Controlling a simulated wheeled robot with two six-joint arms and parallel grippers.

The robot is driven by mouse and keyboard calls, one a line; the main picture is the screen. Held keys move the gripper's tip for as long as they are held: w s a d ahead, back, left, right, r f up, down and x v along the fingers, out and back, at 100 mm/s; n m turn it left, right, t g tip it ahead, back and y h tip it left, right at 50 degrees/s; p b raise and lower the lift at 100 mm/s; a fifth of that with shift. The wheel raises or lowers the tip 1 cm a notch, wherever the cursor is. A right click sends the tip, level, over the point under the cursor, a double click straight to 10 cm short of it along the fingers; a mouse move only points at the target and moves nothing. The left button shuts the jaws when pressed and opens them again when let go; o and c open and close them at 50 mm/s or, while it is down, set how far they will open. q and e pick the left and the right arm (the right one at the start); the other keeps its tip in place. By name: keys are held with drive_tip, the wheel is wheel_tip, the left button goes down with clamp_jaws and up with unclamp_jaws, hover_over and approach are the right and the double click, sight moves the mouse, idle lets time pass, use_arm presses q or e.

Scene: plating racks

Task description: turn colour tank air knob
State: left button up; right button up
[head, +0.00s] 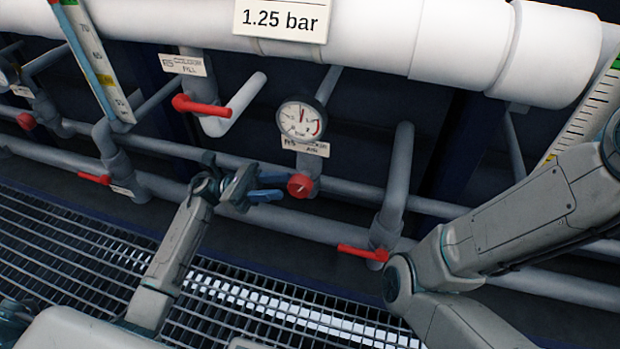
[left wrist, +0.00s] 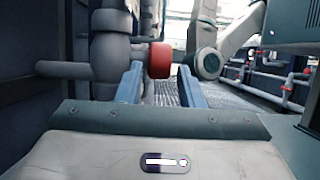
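The red round air knob (head: 300,185) sits on a grey pipe below a round pressure gauge (head: 302,120) and a label reading "R5 COLOUR AIR" (head: 306,147). My left gripper (head: 272,187) is just left of the knob, its blue fingers pointing at it. In the left wrist view the red knob (left wrist: 160,60) appears ahead, between the two spread blue fingers (left wrist: 160,86), near their tips. The fingers are open; I cannot tell whether the knob is within their reach. My right arm (head: 530,220) shows at the right, but its gripper is out of view.
A red lever (head: 200,105) is on the fill pipe at upper left. Another red lever (head: 362,252) is at lower right, and one (head: 95,179) at left. A white pipe (head: 370,35) with a "1.25 bar" sign (head: 281,19) runs above. Floor grating (head: 240,290) lies below.

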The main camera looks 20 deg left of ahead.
sight(309, 184)
use_arm(q)
drive_tip(key=b+x, duration=0.1)
drive_tip(key=x, duration=0.7)
drive_tip(key=shift+c, duration=0.2)
drive_tip(key=c, duration=0.7)
drive_tip(key=shift+o, duration=0.2)
